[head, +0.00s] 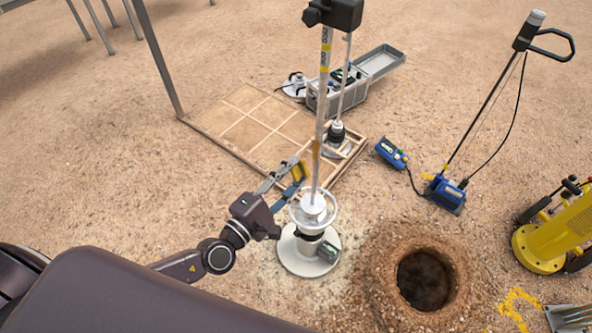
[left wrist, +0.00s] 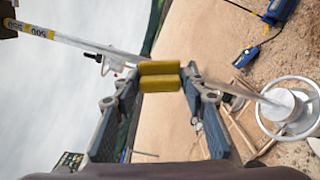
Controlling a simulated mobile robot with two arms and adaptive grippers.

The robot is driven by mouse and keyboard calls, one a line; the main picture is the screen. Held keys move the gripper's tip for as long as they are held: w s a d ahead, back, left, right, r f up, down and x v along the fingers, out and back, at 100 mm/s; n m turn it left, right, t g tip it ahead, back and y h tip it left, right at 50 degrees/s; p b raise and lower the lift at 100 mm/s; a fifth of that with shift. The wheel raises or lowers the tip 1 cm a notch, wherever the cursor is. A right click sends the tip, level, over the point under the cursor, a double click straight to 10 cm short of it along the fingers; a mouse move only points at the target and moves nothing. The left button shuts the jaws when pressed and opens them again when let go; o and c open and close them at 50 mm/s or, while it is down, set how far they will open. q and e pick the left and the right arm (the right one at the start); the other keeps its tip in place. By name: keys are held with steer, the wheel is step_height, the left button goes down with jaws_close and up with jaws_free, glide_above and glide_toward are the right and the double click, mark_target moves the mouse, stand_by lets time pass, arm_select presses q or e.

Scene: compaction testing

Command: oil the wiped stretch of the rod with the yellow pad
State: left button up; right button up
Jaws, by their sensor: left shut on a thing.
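The yellow pad (head: 299,172) is held between the fingers of my left gripper (head: 291,172), just left of the rod (head: 323,95) in the head view. In the left wrist view the pad (left wrist: 160,82) shows as two yellow blocks between the fingertips, and the rod (left wrist: 105,49) runs behind it. I cannot tell whether pad and rod touch. The rod is a pale upright bar with yellow-marked labels, standing over a device with a round white base (head: 296,262). A short amber stretch shows on the rod near pad height. My right gripper is not in view.
A wooden grid frame (head: 222,142) lies behind, with an open grey case (head: 335,95) beyond it. A round hole (head: 424,279) is in the ground at front right. A blue gauge with an upright handle (head: 446,193) and a yellow machine (head: 556,238) stand at the right.

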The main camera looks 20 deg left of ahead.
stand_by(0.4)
arm_select(q)
steer(key=x, duration=0.8)
steer(key=shift+w, duration=0.4)
steer(key=shift+d, duration=0.15)
